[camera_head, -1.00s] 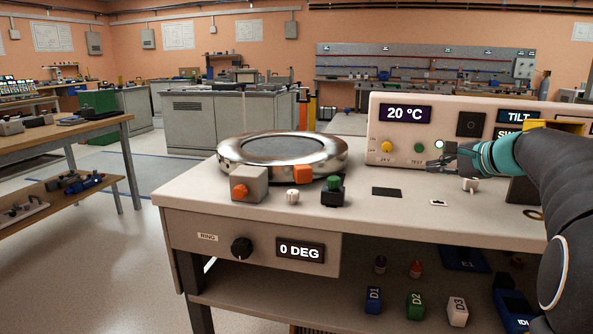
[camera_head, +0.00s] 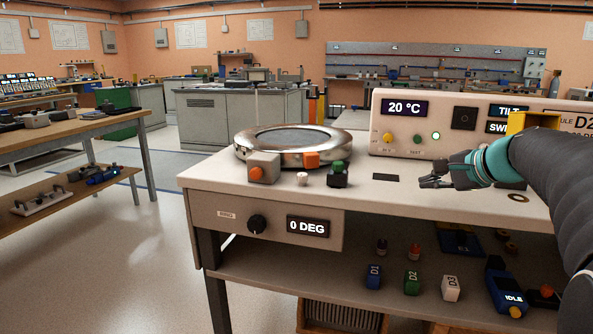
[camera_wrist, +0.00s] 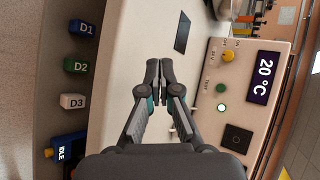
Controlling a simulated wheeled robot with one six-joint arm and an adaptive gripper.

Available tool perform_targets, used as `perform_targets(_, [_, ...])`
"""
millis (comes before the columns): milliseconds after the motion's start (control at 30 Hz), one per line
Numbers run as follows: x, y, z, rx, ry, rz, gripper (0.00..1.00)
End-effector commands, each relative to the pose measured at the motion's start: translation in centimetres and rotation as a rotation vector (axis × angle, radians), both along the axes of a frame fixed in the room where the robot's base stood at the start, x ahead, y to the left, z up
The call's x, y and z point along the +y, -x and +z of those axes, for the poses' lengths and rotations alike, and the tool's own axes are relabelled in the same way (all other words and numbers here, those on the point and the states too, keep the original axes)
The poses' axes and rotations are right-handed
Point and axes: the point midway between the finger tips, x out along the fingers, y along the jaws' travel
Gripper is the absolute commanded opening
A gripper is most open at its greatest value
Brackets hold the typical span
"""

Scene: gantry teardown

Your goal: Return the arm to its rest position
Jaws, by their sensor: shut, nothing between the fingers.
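My gripper (camera_head: 432,182) is above the right part of the bench top in the head view, in front of the control panel. Its fingers are closed together and hold nothing. In the wrist view my gripper (camera_wrist: 159,68) points over the pale bench top, with the fingertips side by side. My dark arm comes in from the right edge of the head view.
A control panel (camera_head: 450,148) reading 20 °C stands behind my gripper. A metal ring (camera_head: 245,154) and a box with an orange button (camera_head: 263,167) are at the left of the bench. Blocks D1 (camera_head: 373,278), D2 (camera_head: 412,282) and D3 (camera_head: 451,288) stand on the lower shelf.

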Motion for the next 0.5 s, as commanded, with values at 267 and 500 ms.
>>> perform_targets(267, [6.3,5.8,-2.6,0.053,0.222,0.161,0.0])
perform_targets(500, [12.0,15.3,-7.4,0.1,0.559,0.409,0.0])
